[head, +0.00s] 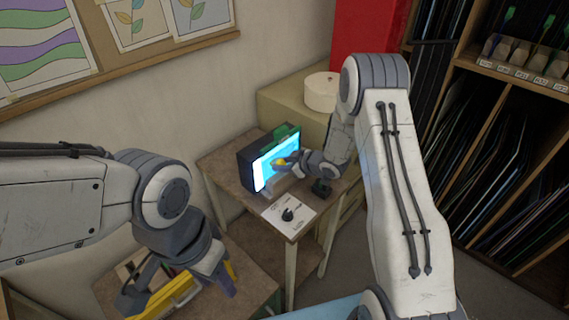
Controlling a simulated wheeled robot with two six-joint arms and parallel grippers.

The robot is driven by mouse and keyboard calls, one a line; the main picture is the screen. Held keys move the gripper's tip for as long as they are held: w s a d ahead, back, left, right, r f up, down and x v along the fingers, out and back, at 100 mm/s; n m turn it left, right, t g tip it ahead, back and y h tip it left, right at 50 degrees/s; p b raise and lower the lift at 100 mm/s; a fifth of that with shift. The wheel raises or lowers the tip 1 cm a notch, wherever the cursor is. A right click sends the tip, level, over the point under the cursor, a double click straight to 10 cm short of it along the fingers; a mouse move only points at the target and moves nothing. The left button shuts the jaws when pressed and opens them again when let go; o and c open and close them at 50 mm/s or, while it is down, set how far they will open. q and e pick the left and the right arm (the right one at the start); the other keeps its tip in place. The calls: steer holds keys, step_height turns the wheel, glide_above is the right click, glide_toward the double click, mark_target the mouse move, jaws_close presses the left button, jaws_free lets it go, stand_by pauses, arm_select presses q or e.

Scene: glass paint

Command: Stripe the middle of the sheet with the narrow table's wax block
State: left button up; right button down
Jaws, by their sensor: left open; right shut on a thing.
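A glowing cyan-blue sheet (262,177) stands upright on the front of a dark box (246,165) on a small wooden table (220,163). My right gripper (285,163) is at the sheet's right part, shut on a small yellow-orange piece (279,162), which looks like the wax block. I cannot tell whether the piece touches the sheet, and my gripper and wrist hide part of the sheet. My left gripper (178,288) is open at the lower left, above a lower table (250,272) and a yellow item (172,296).
A white card (289,214) with a dark knob-like thing lies at the table's front corner. A beige cabinet (290,100) with a round white container (321,92) stands behind. Shelves with upright dark sheets (490,170) fill the right. Pictures hang on the left wall.

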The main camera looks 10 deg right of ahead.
steer(key=shift+r, duration=0.1)
steer(key=shift+s+d, duration=0.55)
steer(key=shift+s, duration=0.3)
steer(key=shift+s+d, duration=0.5)
steer(key=shift+s, duration=0.3)
steer(key=shift+s+d, duration=0.55)
steer(key=shift+s, duration=0.3)
steer(key=shift+s+d, duration=0.4)
steer(key=shift+s, duration=0.25)
steer(key=shift+s+d, duration=0.4)
steer(key=shift+s, duration=0.2)
steer(key=shift+w+f+t+y+b, duration=0.15)
steer(key=shift+t+y+b, duration=0.35)
steer(key=shift+b, duration=1.4)
steer(key=shift+s+f+t+y+b, duration=0.1)
steer(key=shift+f+t+y+b, duration=0.35)
steer(key=shift+b, duration=1.5)
steer(key=shift+w+t+y+b, duration=0.2)
steer(key=shift+t+b, duration=0.45)
steer(key=shift+b, duration=1.25)
